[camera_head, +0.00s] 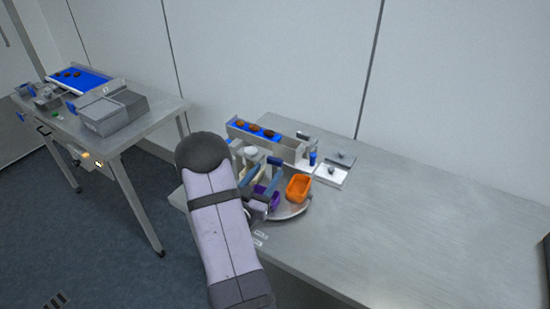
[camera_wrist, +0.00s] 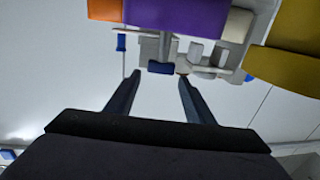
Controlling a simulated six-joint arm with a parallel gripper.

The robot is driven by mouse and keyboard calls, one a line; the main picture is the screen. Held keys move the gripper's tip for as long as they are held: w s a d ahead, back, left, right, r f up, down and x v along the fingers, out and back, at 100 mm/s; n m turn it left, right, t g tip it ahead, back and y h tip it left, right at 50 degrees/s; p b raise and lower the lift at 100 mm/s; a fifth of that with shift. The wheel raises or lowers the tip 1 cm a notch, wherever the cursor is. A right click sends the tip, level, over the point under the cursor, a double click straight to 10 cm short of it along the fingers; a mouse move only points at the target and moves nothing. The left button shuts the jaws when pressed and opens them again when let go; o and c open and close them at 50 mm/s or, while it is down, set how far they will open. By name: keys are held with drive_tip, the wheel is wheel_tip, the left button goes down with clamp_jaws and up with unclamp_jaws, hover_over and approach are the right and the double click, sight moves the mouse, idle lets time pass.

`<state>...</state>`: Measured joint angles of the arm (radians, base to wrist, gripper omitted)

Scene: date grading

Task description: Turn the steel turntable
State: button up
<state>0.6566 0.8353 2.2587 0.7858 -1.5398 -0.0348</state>
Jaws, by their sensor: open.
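The steel turntable (camera_head: 292,211) is a round metal disc near the front left edge of the bench in the head view, partly hidden by my arm. An orange bin (camera_head: 298,188) and a purple bin (camera_head: 273,198) stand on it. In the wrist view the purple bin (camera_wrist: 175,15) is at the top, with the orange bin (camera_wrist: 104,9) to its left and a yellow bin (camera_wrist: 290,68) at the right. My gripper (camera_wrist: 159,76) is open. A small blue piece (camera_wrist: 160,68) on a grey stem shows between its fingertips; I cannot tell whether they touch.
Behind the turntable a grey-walled belt (camera_head: 268,133) carries several dates. A white plate (camera_head: 334,171) with small knobs lies to the right. The right of the bench (camera_head: 420,220) is clear. A second table with a blue belt (camera_head: 80,78) and grey boxes stands at the left.

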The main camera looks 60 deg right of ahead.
sight(274, 162)
drive_tip(key=shift+w+d+p, duration=0.2)
drive_tip(key=shift+d+p, duration=0.35)
drive_tip(key=shift+d, duration=0.65)
drive_tip(key=shift+w+d+p, duration=0.15)
drive_tip(key=shift+d+p, duration=0.35)
drive_tip(key=shift+d, duration=0.7)
drive_tip(key=shift+w+d+p, duration=0.2)
drive_tip(key=shift+d+p, duration=0.35)
drive_tip(key=shift+d, duration=0.65)
clamp_jaws()
